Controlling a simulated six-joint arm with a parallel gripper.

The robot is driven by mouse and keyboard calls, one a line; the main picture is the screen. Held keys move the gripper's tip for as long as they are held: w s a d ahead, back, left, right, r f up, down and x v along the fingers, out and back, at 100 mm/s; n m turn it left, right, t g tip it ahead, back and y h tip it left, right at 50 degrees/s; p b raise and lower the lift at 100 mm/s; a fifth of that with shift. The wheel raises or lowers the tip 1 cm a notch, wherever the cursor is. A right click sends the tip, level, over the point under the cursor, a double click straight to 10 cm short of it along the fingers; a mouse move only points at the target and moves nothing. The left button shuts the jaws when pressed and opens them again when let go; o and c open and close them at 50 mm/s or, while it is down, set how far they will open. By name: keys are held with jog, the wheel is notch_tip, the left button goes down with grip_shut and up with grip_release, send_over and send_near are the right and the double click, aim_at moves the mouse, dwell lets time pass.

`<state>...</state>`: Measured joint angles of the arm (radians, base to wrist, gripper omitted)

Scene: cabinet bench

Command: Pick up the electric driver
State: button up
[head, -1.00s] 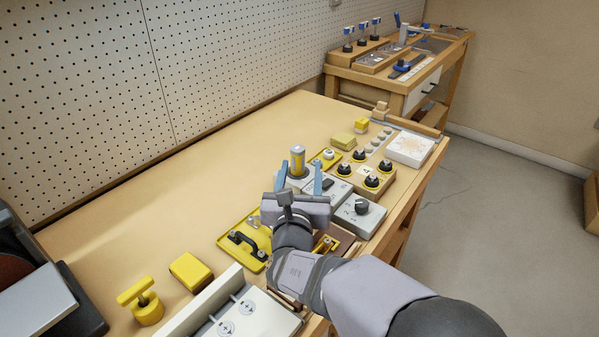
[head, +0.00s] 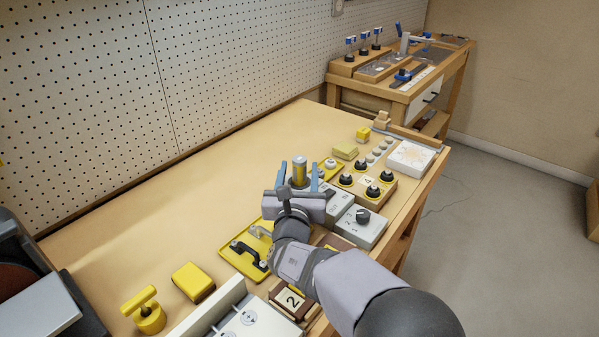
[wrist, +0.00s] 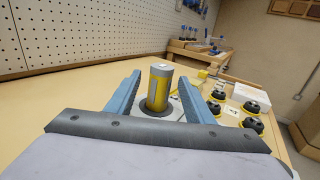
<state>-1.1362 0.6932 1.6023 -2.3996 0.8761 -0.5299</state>
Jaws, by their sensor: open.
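An upright yellow and grey cylinder (head: 299,172), which looks to be the electric driver, stands on the bench. In the wrist view the cylinder (wrist: 158,88) rises from a dark ring on a pale base. My gripper (head: 298,174) is open, with one blue finger on each side of the cylinder. In the wrist view the gripper (wrist: 159,82) shows a gap at the left finger; whether the right finger touches is unclear. The cylinder's lower part is partly hidden by my gripper in the head view.
A grey box with a black knob (head: 363,216) and a block with several black knobs (head: 368,182) stand right of my gripper. A yellow tray with a black handle (head: 246,252) lies to the left. The bench's left and back area (head: 200,210) is mostly clear.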

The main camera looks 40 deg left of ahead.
jog(key=shift+x, duration=1.1)
grip_shut()
jog(key=shift+r, duration=0.1)
